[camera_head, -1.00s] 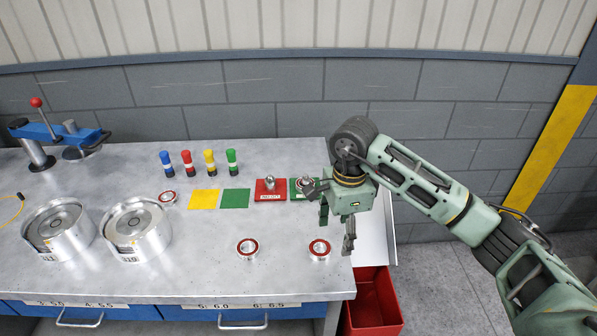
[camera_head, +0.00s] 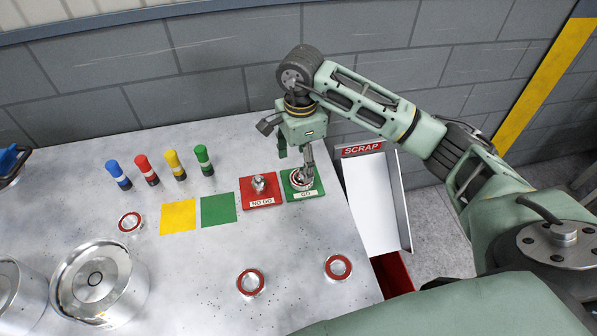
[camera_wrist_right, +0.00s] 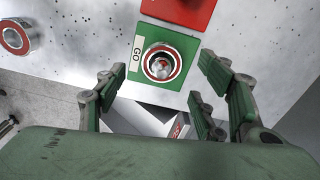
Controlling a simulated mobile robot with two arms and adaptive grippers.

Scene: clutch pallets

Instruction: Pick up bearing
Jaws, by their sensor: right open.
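A red-ringed bearing (camera_wrist_right: 162,62) sits around a shiny metal plug on the green GO plate (camera_head: 289,194). In the head view, my right gripper partly covers this bearing (camera_head: 301,182). My right gripper (camera_head: 296,158) points down above the GO plate, with its fingers apart and nothing between them. In the right wrist view, the open fingers (camera_wrist_right: 160,78) show to either side below the bearing. Other red-ringed bearings lie on the table: one at the left (camera_head: 130,222), two near the front (camera_head: 250,282) (camera_head: 338,267). My left gripper is out of view.
The red NO GO plate (camera_head: 260,203) with a metal plug stands beside the GO plate. Yellow (camera_head: 178,217) and green (camera_head: 218,210) squares and several coloured cylinders (camera_head: 176,165) are further left. A SCRAP chute (camera_head: 375,205) adjoins the table's right edge. A large metal drum (camera_head: 98,280) stands front left.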

